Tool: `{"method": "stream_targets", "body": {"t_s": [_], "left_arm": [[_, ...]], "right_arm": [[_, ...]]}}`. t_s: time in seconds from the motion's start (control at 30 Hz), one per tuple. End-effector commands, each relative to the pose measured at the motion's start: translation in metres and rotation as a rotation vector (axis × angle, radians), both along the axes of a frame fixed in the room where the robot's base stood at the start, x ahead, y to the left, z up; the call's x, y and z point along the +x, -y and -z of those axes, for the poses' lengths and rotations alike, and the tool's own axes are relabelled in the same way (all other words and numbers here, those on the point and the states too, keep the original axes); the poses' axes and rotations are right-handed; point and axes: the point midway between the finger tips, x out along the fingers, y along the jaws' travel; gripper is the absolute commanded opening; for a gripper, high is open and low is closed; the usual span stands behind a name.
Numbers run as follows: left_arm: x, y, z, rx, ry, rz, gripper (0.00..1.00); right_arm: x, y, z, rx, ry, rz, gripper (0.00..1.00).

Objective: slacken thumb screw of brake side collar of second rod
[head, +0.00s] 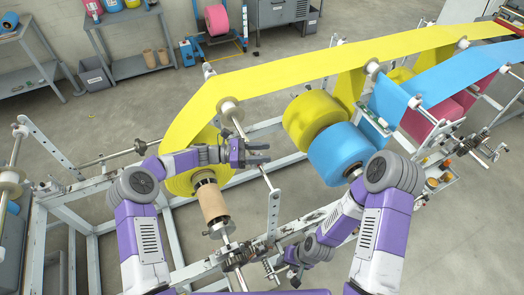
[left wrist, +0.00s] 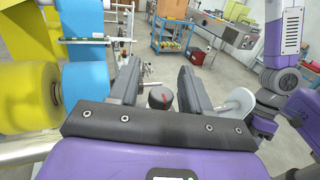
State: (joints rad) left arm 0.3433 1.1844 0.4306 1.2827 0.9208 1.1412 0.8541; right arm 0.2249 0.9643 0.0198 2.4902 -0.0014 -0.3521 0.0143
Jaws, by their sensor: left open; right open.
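My left gripper (head: 260,153) is open, its two fingers pointing right, above and right of the yellow roll (head: 180,184) in the head view. In the left wrist view its fingers (left wrist: 158,72) stand apart. A dark round knob with a red line (left wrist: 160,97) shows between them; I cannot tell whether it touches them or is the thumb screw. A rod carries the yellow roll, a brown core (head: 211,203) and a pale collar (head: 222,229). Its thumb screw cannot be made out in the head view. My right gripper (head: 294,276) is open and low, near the frame's front rail.
Yellow (head: 311,118) and blue (head: 338,152) rolls sit to the right. A yellow web (head: 300,70) runs above the machine. An upright perforated bar (head: 273,215) stands close below my left gripper.

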Motion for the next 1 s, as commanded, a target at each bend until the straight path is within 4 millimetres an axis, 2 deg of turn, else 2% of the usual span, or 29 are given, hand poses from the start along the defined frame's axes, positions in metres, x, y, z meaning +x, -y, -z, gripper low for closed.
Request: {"method": "stream_targets", "body": {"t_s": [0.27, 0.5, 0.6, 1.0], "left_arm": [[0.0001, 0.0019, 0.0005, 0.0, 0.0, -0.001, 0.48], [0.0002, 0.0016, 0.0004, 0.001, 0.001, -0.001, 0.11], [0.0002, 0.0015, 0.0002, 0.0, 0.001, -0.001, 0.0], [0.001, 0.0009, -0.0009, -0.001, -0.002, -0.084, 0.0]], "right_arm": [[-0.0004, -0.0001, -0.0002, 0.0, -0.001, 0.0, 0.43], [-0.0004, -0.0001, -0.0002, 0.0, -0.001, 0.0, 0.43], [-0.0004, -0.0001, -0.0002, 0.0, -0.001, 0.0, 0.43], [-0.0003, -0.0001, -0.0041, 0.0, -0.001, 0.0, 0.43]]}}
